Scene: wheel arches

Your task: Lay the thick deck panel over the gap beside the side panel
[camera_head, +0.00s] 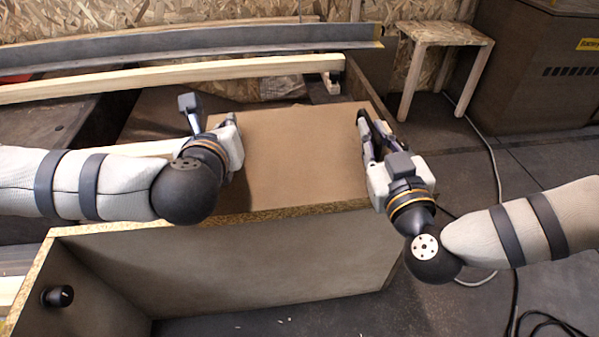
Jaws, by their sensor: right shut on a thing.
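The thick deck panel (300,150) is a flat tan board, seen from above and lying about level between my two grippers. Its front edge lines up with the top of a board wall with a chipboard edge (240,260), which may be the side panel. I cannot tell whether the deck panel rests on it or hovers just above. My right gripper (366,128) is shut on the deck panel's right edge. My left gripper (230,122) is at its left edge, and its fingers are partly hidden. The gap under the panel is not visible.
Long timber and metal beams (190,75) lie across the back. A small chipboard stool (440,40) and a dark cabinet (540,65) stand at back right. A cable (490,150) runs over the dark floor on the right. A round black fitting (57,296) sits at lower left.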

